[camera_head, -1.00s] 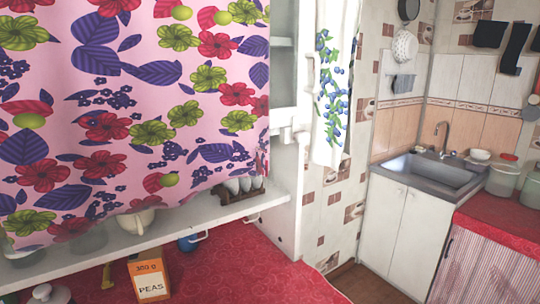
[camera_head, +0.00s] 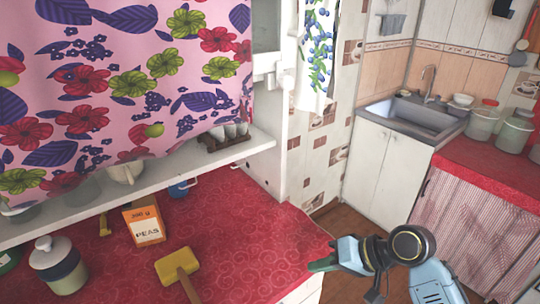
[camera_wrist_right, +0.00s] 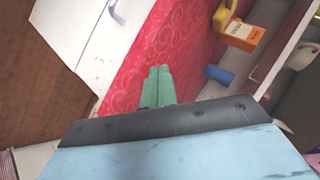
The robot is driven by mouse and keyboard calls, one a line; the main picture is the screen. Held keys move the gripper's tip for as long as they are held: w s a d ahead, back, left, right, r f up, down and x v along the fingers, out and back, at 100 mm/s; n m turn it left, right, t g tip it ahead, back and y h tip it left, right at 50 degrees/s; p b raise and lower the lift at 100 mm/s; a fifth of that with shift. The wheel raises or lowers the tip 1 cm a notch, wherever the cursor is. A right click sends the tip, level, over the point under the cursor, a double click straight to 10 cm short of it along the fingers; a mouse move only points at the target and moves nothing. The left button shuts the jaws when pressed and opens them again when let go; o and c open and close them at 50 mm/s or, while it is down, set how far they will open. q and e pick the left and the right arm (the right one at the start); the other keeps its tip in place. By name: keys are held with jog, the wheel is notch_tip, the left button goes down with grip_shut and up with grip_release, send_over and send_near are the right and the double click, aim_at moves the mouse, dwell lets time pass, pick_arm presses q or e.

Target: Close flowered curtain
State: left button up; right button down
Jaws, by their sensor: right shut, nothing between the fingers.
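The pink flowered curtain (camera_head: 130,80) hangs in front of the shelf cabinet at the left of the head view. It covers most of the opening, and a narrow strip of white shelving shows uncovered at its right edge. My right gripper (camera_head: 318,266) is at the lower right of the head view, in front of the red counter's right end, well below and to the right of the curtain. Its green fingers (camera_wrist_right: 158,82) are together and empty in the right wrist view. My left gripper is not in view.
The red counter (camera_head: 250,235) holds an orange peas box (camera_head: 144,226), a yellow-headed mallet (camera_head: 178,264) and a lidded jar (camera_head: 58,266). A white shelf (camera_head: 200,165) runs above it. A sink (camera_head: 410,118) stands at the back right, with open floor before it.

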jog(key=w+d+r+m+y, duration=0.1)
jog(key=w+r+y, duration=0.45)
jog(key=r, duration=0.95)
jog(key=w+d+r+m+y, duration=0.1)
jog(key=w+r+y, duration=0.2)
jog(key=w+r, duration=0.85)
jog(key=s+a+r+p, duration=0.1)
jog(key=s+a, duration=0.1)
jog(key=a, duration=0.4)
jog(key=s+a+r+p, duration=0.2)
jog(key=a, duration=0.4)
jog(key=shift+a+r+g, duration=0.25)
jog(key=shift+a+g, duration=0.1)
jog(key=shift+g, duration=0.05)
jog(key=shift+s, duration=0.1)
